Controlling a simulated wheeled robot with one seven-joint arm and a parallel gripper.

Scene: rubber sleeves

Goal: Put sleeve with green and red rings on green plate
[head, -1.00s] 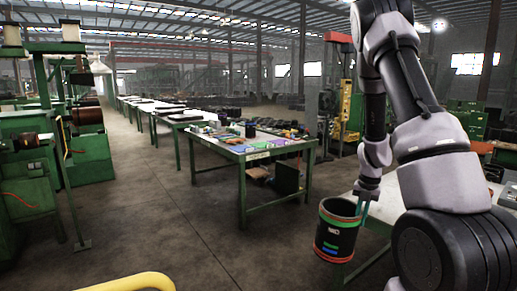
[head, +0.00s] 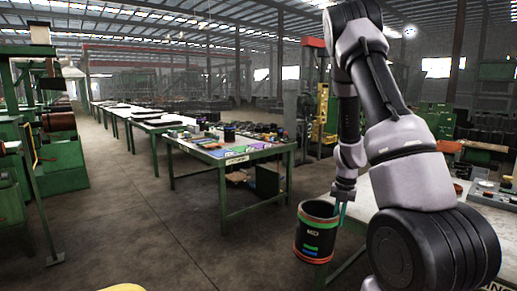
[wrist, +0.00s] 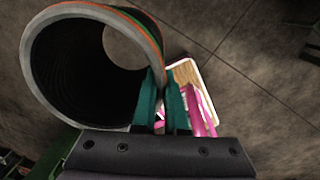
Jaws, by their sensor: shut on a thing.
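A dark, hollow sleeve (head: 314,238) with red and green rings hangs upright above the floor, to the left of my arm in the head view. Its side carries white, green and blue marks. In the wrist view its open end (wrist: 62,22) shows an orange-red and a green ring along the rim. My gripper (wrist: 164,100) is shut on the sleeve's wall, with teal fingers on either side; it also shows in the head view (head: 342,212). Small coloured plates lie on the table ahead; one greenish plate (head: 237,160) is near its front edge, too small to tell clearly.
The green-legged table (head: 212,165) ahead holds many small items at the back. Another table (head: 425,190) stands at the right beside my arm. Green machines (head: 62,160) line the left. The floor (head: 150,225) between is clear. A pale box with pink things (wrist: 195,85) shows below the gripper.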

